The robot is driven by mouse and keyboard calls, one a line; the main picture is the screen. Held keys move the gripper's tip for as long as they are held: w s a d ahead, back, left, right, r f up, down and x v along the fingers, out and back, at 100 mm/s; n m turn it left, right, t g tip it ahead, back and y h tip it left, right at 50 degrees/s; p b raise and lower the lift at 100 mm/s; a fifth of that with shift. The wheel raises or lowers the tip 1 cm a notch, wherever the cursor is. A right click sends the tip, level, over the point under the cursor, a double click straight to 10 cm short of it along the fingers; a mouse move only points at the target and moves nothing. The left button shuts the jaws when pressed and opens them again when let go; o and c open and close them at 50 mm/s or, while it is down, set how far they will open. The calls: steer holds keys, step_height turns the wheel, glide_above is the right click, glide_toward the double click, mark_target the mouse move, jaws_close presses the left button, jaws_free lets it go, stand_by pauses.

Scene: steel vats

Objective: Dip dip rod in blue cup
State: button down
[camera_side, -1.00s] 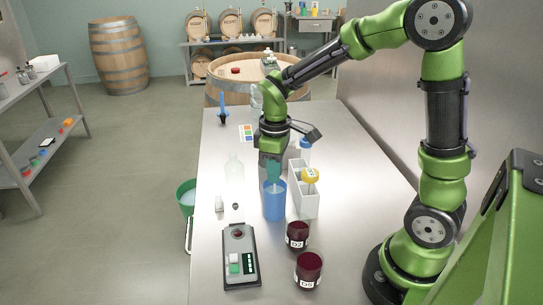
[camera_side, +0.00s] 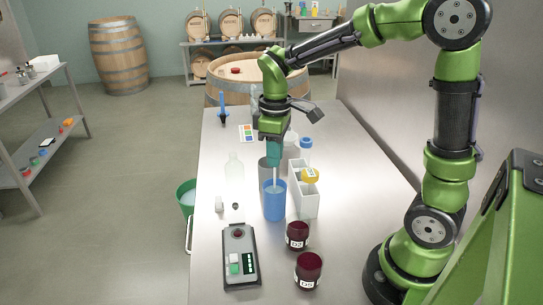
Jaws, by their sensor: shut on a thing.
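The blue cup (camera_side: 274,204) stands upright on the steel table, in the middle of the view. My gripper (camera_side: 273,160) is above it, pointing down, with its teal fingers shut on the dip rod (camera_side: 275,176). The rod is thin and pale and hangs about upright. A short length shows between the fingers and the cup's mouth. Its lower end reaches down to the cup's opening; I cannot tell how deep the tip is.
A white rack (camera_side: 305,197) with a yellow-capped item (camera_side: 309,175) and a blue-capped item stands just right of the cup. Two dark red jars (camera_side: 297,235) (camera_side: 308,270) and a grey instrument (camera_side: 239,257) are in front. A clear bottle (camera_side: 235,169) stands left.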

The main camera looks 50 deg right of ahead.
steer(key=shift+r, duration=3.75)
